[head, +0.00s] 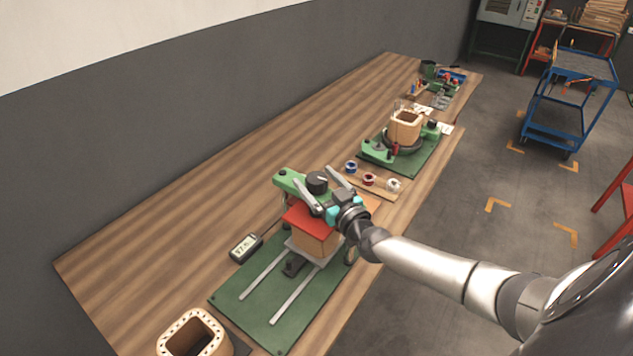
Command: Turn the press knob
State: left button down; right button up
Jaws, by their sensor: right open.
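The press (291,180) has a green top beam over a red block on a tan wooden block, on a green base plate (240,296). Its black press knob (317,181) sits on top of the beam. My right gripper (314,176) comes in from the right and is open. Its two grey fingers lie on either side of the knob in the picture. I cannot tell whether they touch it. The gripper body hides part of the press's right side. My left gripper is out of view.
A digital meter (246,248) lies left of the press. A wooden coil former (192,338) stands at the near end. Beyond the press are a rack of spools (368,180) and a green winding station (378,152). The bench (200,205) is clear along the wall.

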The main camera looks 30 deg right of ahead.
jog(key=shift+w, duration=0.1)
jog(key=c, duration=1.4)
jog(key=shift+r+m+h+p, duration=0.15)
jog(key=shift+m+h+p, duration=0.2)
jog(key=shift+p, duration=0.5)
jog(key=m+h+p, duration=0.2)
jog(key=h+p, duration=0.2)
jog(key=shift+a+m+g+h, duration=0.1)
jog(key=shift+m+g+h, duration=0.15)
jog(key=shift+m+g, duration=0.15)
jog(key=m+g+h+p, duration=0.1)
jog(key=m+h, duration=0.1)
jog(key=h, duration=0.1)
jog(key=shift+p, duration=0.35)
jog(key=shift+f+m+g+h, duration=0.25)
jog(key=shift+m+g+h, duration=0.65)
jog(key=shift+h, duration=0.2)
jog(key=m+g+h+b, duration=0.2)
jog(key=h, duration=0.1)
jog(key=shift+m+g, duration=0.25)
jog(key=shift+g, duration=0.15)
jog(key=shift+m+g+h+b, duration=0.4)
jog(key=shift+g+b, duration=0.05)
jog(key=shift+g, duration=0.05)
jog(key=shift+r+g, duration=0.1)
jog(key=shift+g, duration=0.2)
